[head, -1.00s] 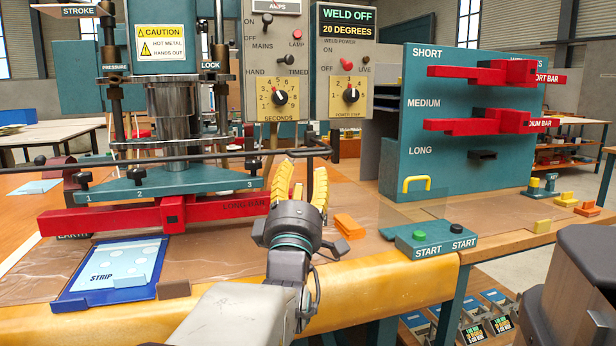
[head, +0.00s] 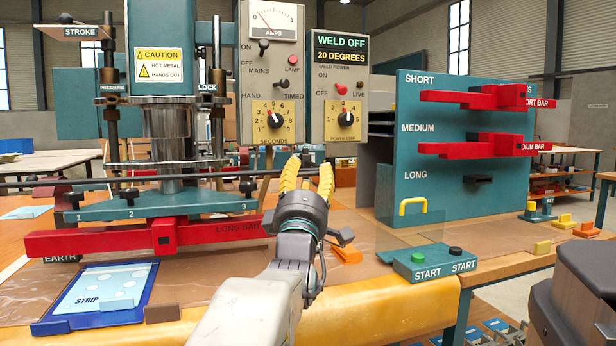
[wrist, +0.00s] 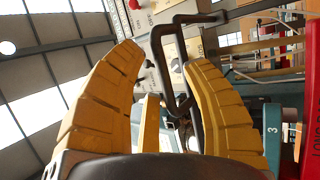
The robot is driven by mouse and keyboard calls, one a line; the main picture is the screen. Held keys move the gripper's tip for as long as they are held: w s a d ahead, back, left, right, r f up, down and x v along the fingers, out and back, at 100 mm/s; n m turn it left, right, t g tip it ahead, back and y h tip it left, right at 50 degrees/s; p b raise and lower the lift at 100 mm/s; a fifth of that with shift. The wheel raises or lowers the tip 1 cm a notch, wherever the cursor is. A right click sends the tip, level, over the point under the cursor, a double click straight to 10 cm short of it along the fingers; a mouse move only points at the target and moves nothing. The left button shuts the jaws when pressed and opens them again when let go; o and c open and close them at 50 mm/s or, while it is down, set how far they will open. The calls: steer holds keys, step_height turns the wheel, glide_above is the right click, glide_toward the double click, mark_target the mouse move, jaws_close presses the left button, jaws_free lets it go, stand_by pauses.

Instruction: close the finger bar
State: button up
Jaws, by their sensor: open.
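The finger bar (head: 100,181) is a thin dark rod running level across the front of the press, above the teal clamp plate (head: 170,203). Its right end is hidden behind my gripper in the head view. In the wrist view its dark loop handle (wrist: 182,85) shows between the two yellow fingers and past their tips. My gripper (head: 307,168) is open, at the right end of the rod, fingers pointing up and away. I cannot tell whether a finger touches the handle.
The red long bar (head: 95,240) sits under the clamp plate. A blue strip tray (head: 145,312) lies in front. Control boxes (head: 340,120) stand behind my gripper. The teal bar rack (head: 440,200), a clear panel and the start box (head: 428,262) are to the right.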

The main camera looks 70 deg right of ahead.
steer(key=shift+d+r, duration=0.15)
steer(key=shift+d, duration=0.15)
steer(key=shift+c, duration=0.3)
jaws_close()
stand_by(0.3)
